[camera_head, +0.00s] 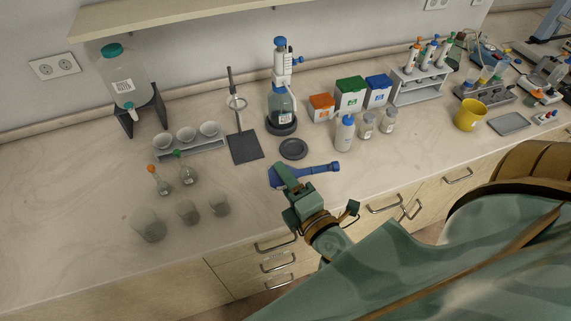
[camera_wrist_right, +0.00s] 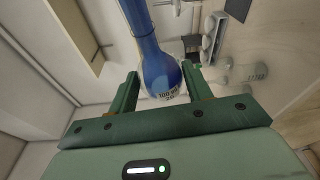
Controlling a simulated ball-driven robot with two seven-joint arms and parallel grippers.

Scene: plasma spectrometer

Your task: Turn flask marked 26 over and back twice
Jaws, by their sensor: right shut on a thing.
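A blue flask (camera_head: 318,169) is held above the front of the bench, lying about level in the head view. Its bulb is at the left and its neck and stopper point right. My right gripper (camera_head: 283,178) is shut on the bulb end and partly hides it. In the right wrist view the blue flask (camera_wrist_right: 152,45) sits between the fingers of my right gripper (camera_wrist_right: 160,84), its neck running up out of frame. My left gripper is not in view.
Two small flasks, orange-stoppered (camera_head: 163,187) and green-stoppered (camera_head: 186,175), stand at the left behind several beakers (camera_head: 188,212). Behind the held flask are a dark round plate (camera_head: 293,149), a dispenser bottle (camera_head: 281,105) and a blue-capped bottle (camera_head: 345,134).

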